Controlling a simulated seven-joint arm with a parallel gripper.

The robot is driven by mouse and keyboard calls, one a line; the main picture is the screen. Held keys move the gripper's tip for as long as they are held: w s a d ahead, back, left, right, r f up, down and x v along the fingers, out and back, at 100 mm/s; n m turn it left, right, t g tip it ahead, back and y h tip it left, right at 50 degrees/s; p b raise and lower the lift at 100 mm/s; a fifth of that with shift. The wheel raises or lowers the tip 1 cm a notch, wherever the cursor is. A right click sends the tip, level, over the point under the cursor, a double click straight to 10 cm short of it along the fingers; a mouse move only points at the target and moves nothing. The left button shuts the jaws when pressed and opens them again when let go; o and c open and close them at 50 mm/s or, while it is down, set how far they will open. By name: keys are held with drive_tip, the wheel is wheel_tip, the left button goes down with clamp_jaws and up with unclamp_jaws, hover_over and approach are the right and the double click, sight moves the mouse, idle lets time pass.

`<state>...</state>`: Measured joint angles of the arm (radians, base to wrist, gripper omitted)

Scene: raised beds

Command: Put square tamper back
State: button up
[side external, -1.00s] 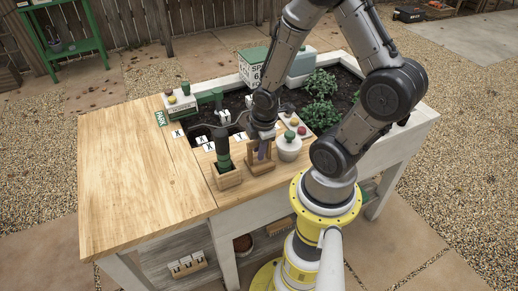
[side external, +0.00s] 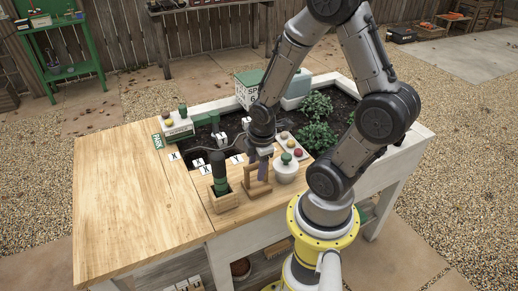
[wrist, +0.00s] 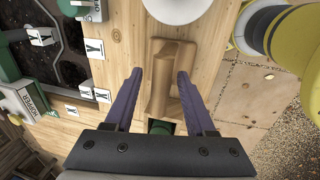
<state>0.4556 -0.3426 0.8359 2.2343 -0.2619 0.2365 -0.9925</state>
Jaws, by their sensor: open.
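I cannot clearly pick out the square tamper. A dark green handle (side external: 219,165) stands upright in a small wooden box (side external: 223,201) on the table's front part. To its right is a wooden stand (side external: 250,187), and it also shows in the wrist view (wrist: 159,98). My gripper (wrist: 159,76) is open, its two purple fingers on either side of the stand in the wrist picture. I cannot tell whether they touch it. A green piece (wrist: 160,127) shows low between the fingers. A white labelled block (side external: 178,129) with small knobs stands at the bed's left corner.
A white pot (side external: 286,173) with a green knob stands close right of my gripper. A tray of coloured knobs (side external: 298,150) lies behind it. White letter cards (side external: 198,164) lie along the bed edge. Leafy plants (side external: 318,135) grow behind. The left tabletop (side external: 120,190) is clear.

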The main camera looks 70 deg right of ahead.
sight(259, 187)
drive_tip(key=s+a+r+m+t, duration=0.2)
drive_tip(key=a+r+m, duration=0.2)
drive_tip(key=r, duration=0.7)
drive_tip(key=s+a+r+m+t+y, duration=0.1)
drive_tip(key=a+r+m, duration=0.4)
drive_tip(key=r, duration=0.6)
drive_tip(key=shift+s+a+t+y, duration=0.3)
drive_tip(key=shift+s+a+t, duration=0.25)
drive_tip(key=shift+a, duration=0.7)
